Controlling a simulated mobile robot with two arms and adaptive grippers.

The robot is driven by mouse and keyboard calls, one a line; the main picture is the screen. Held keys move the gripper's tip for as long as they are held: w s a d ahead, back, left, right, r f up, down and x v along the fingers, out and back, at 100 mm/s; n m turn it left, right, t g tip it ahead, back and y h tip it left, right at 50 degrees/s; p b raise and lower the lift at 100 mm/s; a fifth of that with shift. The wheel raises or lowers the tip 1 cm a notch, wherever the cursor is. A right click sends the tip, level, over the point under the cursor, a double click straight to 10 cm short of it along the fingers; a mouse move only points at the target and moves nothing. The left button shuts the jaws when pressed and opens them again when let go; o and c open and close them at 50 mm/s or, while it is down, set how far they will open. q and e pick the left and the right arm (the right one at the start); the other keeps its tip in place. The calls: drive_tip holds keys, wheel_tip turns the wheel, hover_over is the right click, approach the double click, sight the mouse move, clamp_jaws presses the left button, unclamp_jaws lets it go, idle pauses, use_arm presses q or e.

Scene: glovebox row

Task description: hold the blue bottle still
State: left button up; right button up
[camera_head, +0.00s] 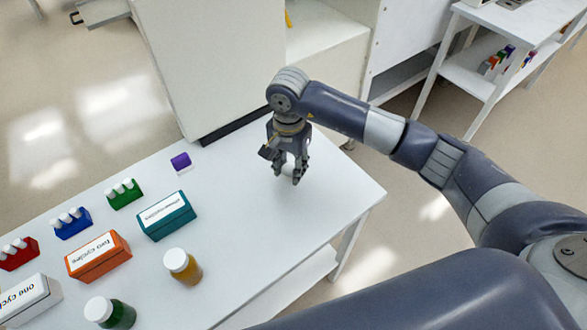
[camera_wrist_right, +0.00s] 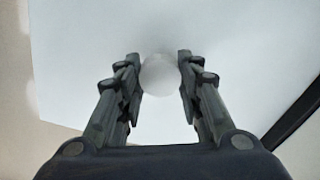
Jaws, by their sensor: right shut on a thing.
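My right gripper (camera_head: 289,178) is above the white table (camera_head: 285,225), near its back right part. It is shut on a white-capped bottle, whose pale top (camera_head: 288,168) shows between the fingers. In the right wrist view the round white cap (camera_wrist_right: 160,75) sits between the two fingertips of the right gripper (camera_wrist_right: 161,88). The body below the cap is hidden, so I see no blue on it. I cannot tell whether it stands on the table. My left gripper is not in view.
An amber bottle (camera_head: 183,266) and a green bottle (camera_head: 110,312) stand at the front. Teal (camera_head: 167,215), orange (camera_head: 98,255) and white (camera_head: 27,300) labelled boxes stand left. Behind them are small colored racks (camera_head: 124,194) and a purple block (camera_head: 181,162). The table's right part is clear.

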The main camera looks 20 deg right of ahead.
drive_tip(key=f, duration=0.1)
drive_tip(key=d+f+p, duration=0.1)
drive_tip(key=f, duration=0.1)
drive_tip(key=shift+w+d+f+p, duration=0.1)
drive_tip(key=shift+w+d+p, duration=0.05)
drive_tip(key=shift+w+p, duration=0.15)
drive_tip(key=shift+f, duration=0.4)
drive_tip(key=o, duration=1.2)
drive_tip(key=shift+c, duration=0.2)
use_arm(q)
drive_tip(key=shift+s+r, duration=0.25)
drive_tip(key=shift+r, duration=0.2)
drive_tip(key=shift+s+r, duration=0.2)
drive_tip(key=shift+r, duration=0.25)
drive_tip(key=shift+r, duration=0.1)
